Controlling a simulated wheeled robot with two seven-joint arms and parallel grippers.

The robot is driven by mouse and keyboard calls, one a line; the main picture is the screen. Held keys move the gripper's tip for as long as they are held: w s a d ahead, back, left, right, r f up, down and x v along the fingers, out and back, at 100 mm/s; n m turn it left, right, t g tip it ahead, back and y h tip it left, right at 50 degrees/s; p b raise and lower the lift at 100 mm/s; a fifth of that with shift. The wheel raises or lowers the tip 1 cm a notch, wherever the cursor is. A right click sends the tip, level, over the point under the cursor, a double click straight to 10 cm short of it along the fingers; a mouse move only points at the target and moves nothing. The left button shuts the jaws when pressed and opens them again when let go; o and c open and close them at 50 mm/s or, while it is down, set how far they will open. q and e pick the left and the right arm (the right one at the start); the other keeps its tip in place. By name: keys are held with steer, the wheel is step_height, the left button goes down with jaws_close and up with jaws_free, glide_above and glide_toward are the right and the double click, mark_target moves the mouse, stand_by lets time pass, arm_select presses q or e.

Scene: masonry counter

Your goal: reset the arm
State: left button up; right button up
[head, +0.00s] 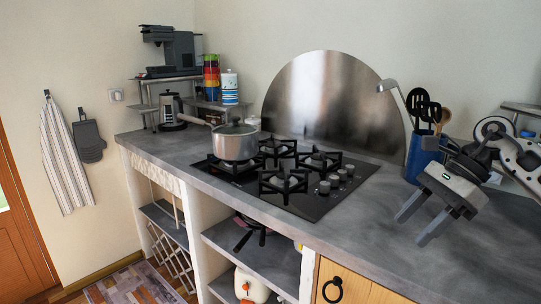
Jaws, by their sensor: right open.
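My right gripper (424,220) comes in from the right, above the grey counter (348,222) near its front edge. Its two fingers are spread apart with nothing between them. My right arm bends down to it from the right edge of the view. My left gripper does not show.
A blue utensil holder (418,160) stands close behind my right gripper. A kettle (171,111) stands at the far left end. Open shelves (262,262) lie below.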

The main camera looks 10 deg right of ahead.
steer(key=a+f+m+t+y, duration=0.3)
steer(key=a+m+y, duration=0.35)
steer(key=a, duration=0.55)
steer(key=a+f+m+t+y, duration=0.45)
steer(key=a+m, duration=0.35)
steer(key=a, duration=0.3)
steer(key=s+d+f+m+h, duration=0.1)
steer(key=s+f+m+h, duration=0.4)
steer(key=f+m, duration=0.3)
steer(key=s+d+f+m+t+h, duration=0.1)
steer(key=s+f+m+h, duration=0.4)
steer(key=m, duration=1)
steer(key=s+d+f+m+t+h, duration=0.1)
steer(key=s+f+m+h, duration=0.4)
steer(key=f+m, duration=0.5)
steer(key=s+m, duration=0.1)
steer(key=m, duration=0.1)
steer(key=shift+s+f+m, duration=0.25)
steer(key=shift+f+m, duration=0.05)
steer(key=shift+m, duration=0.05)
jaws_close()
